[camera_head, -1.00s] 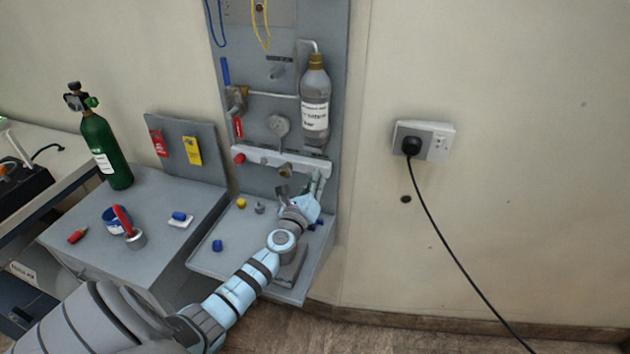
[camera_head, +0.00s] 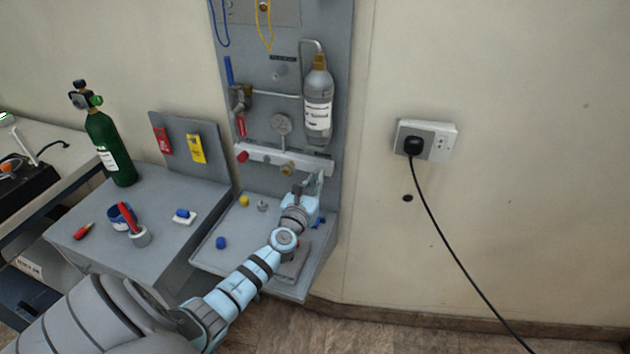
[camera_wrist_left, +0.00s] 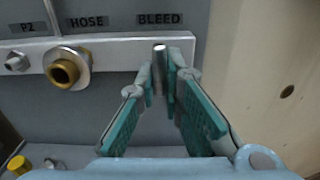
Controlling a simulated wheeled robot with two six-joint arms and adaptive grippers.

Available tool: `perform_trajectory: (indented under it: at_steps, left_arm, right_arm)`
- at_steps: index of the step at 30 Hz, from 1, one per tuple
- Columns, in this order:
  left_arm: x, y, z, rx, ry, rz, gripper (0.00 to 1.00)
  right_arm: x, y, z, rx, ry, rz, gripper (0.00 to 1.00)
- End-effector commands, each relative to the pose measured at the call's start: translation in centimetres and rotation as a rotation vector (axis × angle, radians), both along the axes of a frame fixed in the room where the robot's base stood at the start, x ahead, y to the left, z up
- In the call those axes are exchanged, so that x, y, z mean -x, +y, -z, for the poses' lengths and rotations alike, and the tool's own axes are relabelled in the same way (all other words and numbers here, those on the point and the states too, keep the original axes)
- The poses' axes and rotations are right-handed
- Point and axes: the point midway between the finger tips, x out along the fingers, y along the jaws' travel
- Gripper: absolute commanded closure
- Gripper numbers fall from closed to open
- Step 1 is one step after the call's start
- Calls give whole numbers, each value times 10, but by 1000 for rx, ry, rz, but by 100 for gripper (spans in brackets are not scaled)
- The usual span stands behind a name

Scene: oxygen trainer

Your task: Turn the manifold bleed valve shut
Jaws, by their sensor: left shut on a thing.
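The manifold is a pale bar (camera_head: 262,157) across the grey panel, and it also shows in the left wrist view (camera_wrist_left: 110,53). The bleed valve (camera_wrist_left: 159,50) is a slim silver stem at the bar's right end, under the BLEED label (camera_wrist_left: 160,19). My left gripper (camera_head: 318,180) is at that end of the bar. In the left wrist view, my left gripper's teal-padded fingers (camera_wrist_left: 160,78) are shut on the stem, one on each side. The valve's lower part is hidden between the fingertips. My right gripper is not in view.
A brass hose fitting (camera_wrist_left: 66,70) sits left of the valve. A grey bottle (camera_head: 317,105) hangs above the bar. The panel's shelf (camera_head: 215,262) below holds small caps. A green cylinder (camera_head: 110,150) stands on the left bench.

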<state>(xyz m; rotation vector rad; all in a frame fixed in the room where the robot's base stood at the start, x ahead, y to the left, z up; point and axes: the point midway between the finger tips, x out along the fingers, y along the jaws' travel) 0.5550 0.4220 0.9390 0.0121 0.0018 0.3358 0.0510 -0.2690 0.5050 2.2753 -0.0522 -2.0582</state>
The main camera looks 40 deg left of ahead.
Motion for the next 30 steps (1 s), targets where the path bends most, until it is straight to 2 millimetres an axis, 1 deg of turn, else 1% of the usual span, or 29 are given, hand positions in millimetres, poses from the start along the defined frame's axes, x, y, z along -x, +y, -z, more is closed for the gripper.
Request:
perform_trajectory:
  at_steps: [10, 11, 12, 14, 15, 23, 25, 28, 30]
  left_arm:
    - [0, 0, 1, -3, 4, 1, 100]
    - [0, 0, 1, -3, 4, 0, 89]
    - [0, 0, 1, -3, 3, 0, 82]
    - [0, 0, 1, -3, 3, 0, 73]
    - [0, 0, 1, -2, 3, 0, 71]
    - [1, 0, 0, -3, 2, 0, 71]
    - [5, -2, 1, -2, 2, 1, 71]
    - [20, -7, 1, -2, 2, 2, 71]
    - [38, -13, 2, -2, 3, 2, 71]
  right_arm:
    - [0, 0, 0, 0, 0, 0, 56]
    - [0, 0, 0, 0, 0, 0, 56]
    - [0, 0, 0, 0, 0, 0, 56]
    - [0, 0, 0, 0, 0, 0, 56]
    - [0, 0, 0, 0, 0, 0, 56]
    - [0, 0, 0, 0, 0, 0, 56]
    - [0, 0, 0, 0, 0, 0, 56]
    - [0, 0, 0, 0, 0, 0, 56]
    - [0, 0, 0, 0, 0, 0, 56]
